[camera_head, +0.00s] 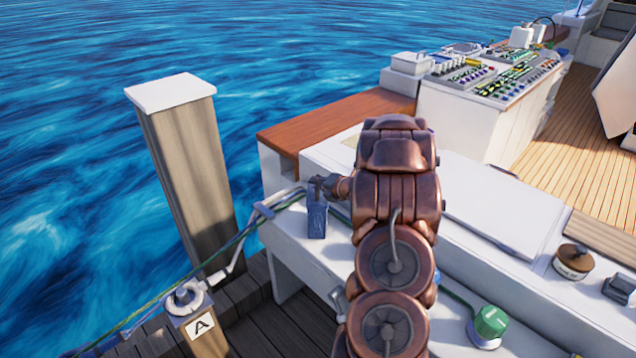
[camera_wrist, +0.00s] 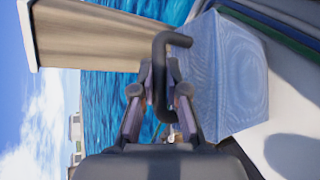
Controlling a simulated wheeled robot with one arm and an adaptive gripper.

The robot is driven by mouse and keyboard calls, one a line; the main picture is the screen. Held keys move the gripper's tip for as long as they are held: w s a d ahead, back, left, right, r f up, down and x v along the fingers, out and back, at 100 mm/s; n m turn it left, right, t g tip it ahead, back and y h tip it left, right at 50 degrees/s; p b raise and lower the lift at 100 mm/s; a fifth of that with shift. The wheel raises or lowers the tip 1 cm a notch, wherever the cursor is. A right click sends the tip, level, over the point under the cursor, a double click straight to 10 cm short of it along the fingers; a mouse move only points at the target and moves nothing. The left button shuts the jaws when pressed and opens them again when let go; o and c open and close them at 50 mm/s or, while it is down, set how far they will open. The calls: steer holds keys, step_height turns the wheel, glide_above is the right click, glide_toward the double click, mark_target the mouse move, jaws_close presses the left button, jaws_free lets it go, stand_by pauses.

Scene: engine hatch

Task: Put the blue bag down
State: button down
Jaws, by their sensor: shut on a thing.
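The blue bag (camera_head: 317,217) is a small, upright, boxy thing at the left edge of the white boat ledge in the head view. In the wrist view it is a large pale-blue block (camera_wrist: 232,75) with a dark curved handle (camera_wrist: 160,60). My gripper (camera_head: 326,184) is at the top of the bag. In the wrist view my gripper (camera_wrist: 160,88) has its two fingers closed around the handle. Whether the bag's underside touches the ledge or hangs just above it, I cannot tell.
The white ledge (camera_head: 300,245) has free room around the bag. A wooden post (camera_head: 190,165) stands at left, with a rope line (camera_head: 230,243) running past. A green-topped knob (camera_head: 489,322), a brown-lidded pot (camera_head: 573,262) and a control console (camera_head: 490,120) are to the right.

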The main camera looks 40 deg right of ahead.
stand_by(0.3)
steer(key=c, duration=1.2)
jaws_free()
steer(key=shift+r, duration=0.1)
steer(key=b+v, duration=0.3)
steer(key=v, duration=0.9)
steer(key=a+r+m+g+h, duration=0.6)
steer(key=r+m, duration=0.2)
steer(key=m, duration=0.4)
steer(key=s+a+f+m+g+y, duration=0.1)
steer(key=s+a+m+g+y, duration=0.1)
steer(key=s+a, duration=0.7)
steer(key=s+a+f+m+g+y, duration=0.1)
steer(key=s+a+m+g, duration=0.3)
steer(key=s+a, duration=0.4)
steer(key=s+a+f+m+g+y, duration=0.1)
steer(key=s+a+m+g+y, duration=0.2)
steer(key=s+a, duration=0.6)
steer(key=a+m+y, duration=0.1)
steer(key=a, duration=0.9)
steer(key=shift+s+f, duration=0.35)
steer(key=shift+f, duration=0.05)
